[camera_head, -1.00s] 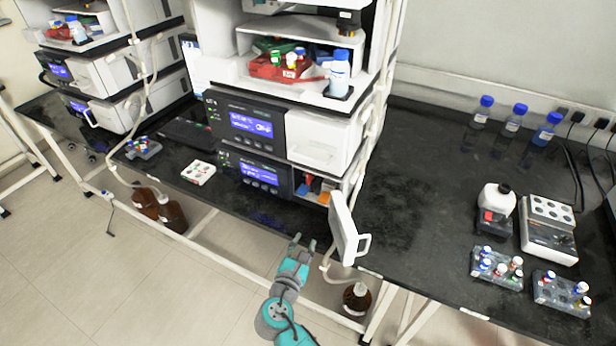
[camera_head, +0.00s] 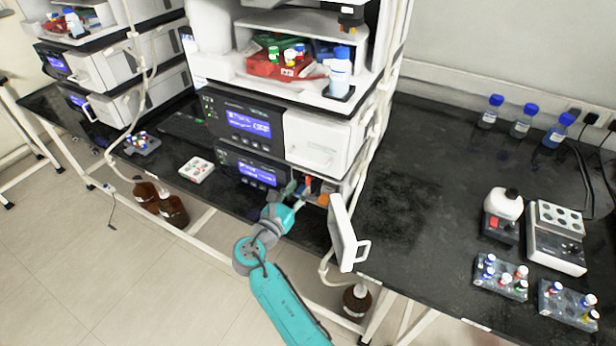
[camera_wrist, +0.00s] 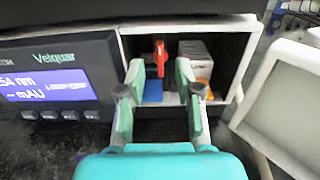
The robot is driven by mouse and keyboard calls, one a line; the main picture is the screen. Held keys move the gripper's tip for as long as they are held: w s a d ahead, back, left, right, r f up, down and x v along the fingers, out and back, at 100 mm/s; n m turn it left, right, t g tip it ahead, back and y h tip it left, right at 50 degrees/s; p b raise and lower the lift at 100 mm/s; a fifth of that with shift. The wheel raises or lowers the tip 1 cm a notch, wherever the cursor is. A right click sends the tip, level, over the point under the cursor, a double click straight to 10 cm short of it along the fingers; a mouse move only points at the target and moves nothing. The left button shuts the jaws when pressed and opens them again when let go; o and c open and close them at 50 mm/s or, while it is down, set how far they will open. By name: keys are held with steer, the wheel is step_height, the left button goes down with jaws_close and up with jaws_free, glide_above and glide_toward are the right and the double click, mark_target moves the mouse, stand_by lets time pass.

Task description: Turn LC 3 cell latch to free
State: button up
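The open compartment (camera_wrist: 221,47) of the lower instrument shows in the wrist view, right of its lit display. Inside it a red latch lever (camera_wrist: 160,58) stands roughly upright above a blue block (camera_wrist: 153,90). A white and orange box-like part (camera_wrist: 196,62) is to its right. My gripper (camera_wrist: 157,75) is open, its two fingers at the compartment mouth, one on each side of the red lever in the picture; contact with it cannot be told. In the head view my gripper (camera_head: 293,192) is at the compartment, partly hiding it.
The compartment's white door (camera_head: 343,232) hangs open to the right, close to my gripper. The display panel (camera_head: 252,171) is at the left. A brown bottle (camera_head: 356,300) stands below the bench. Bottles and vial racks are far right.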

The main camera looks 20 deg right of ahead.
mark_target(308, 177)
steer(key=shift+x, duration=3.05)
jaws_close()
